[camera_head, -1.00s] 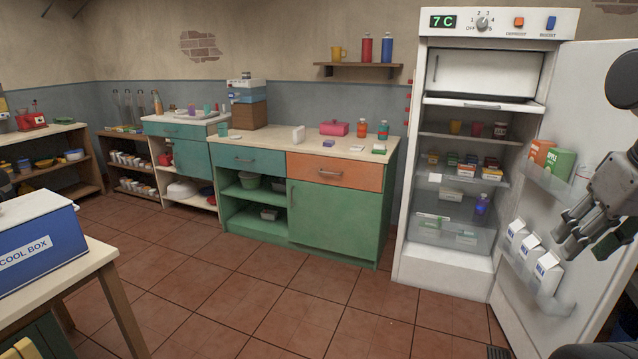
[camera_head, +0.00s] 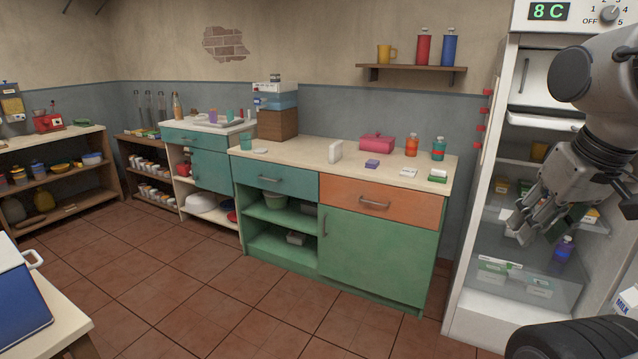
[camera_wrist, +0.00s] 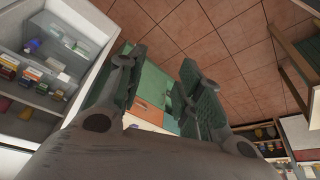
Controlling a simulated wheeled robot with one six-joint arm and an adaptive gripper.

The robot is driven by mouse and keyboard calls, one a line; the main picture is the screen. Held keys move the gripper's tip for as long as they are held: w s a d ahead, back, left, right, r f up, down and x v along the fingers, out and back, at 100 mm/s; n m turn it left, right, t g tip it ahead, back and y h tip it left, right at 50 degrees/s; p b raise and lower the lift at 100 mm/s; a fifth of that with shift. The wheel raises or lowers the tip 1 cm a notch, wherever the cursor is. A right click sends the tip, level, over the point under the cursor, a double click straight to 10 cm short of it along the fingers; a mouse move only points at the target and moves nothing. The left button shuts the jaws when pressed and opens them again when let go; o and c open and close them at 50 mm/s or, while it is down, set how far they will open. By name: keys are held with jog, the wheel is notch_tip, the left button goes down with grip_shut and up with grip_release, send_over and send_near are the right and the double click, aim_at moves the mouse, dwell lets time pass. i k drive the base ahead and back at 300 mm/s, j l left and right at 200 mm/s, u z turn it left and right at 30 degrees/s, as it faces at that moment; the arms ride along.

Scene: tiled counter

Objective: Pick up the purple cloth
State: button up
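A small purple block-like item (camera_head: 372,163), which looks like the folded purple cloth, lies on the cream counter top (camera_head: 300,152) in the head view. It is in front of the pink box (camera_head: 377,142) and left of a small white item (camera_head: 408,172). My gripper (camera_head: 535,225) is at the right of the head view, in front of the fridge and well apart from the cloth. In the wrist view, its two fingers (camera_wrist: 160,68) are spread with nothing between them, so it is open and empty.
The fridge (camera_head: 478,215) stands open at the right, close to my arm. A white table with a blue box (camera_head: 20,300) is at the lower left. The tiled floor (camera_head: 200,300) before the counter is clear.

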aim_at(373, 163)
jog(key=i+z, duration=0.1)
jog(key=i, duration=0.5)
jog(key=i+j+z, duration=0.1)
jog(key=i, duration=0.55)
jog(key=i+j+z, duration=0.1)
jog(key=i, duration=0.5)
jog(key=i+j+z, duration=0.35)
jog(key=i, duration=0.15)
jog(key=i+j+z, duration=0.3)
jog(key=i, duration=0.25)
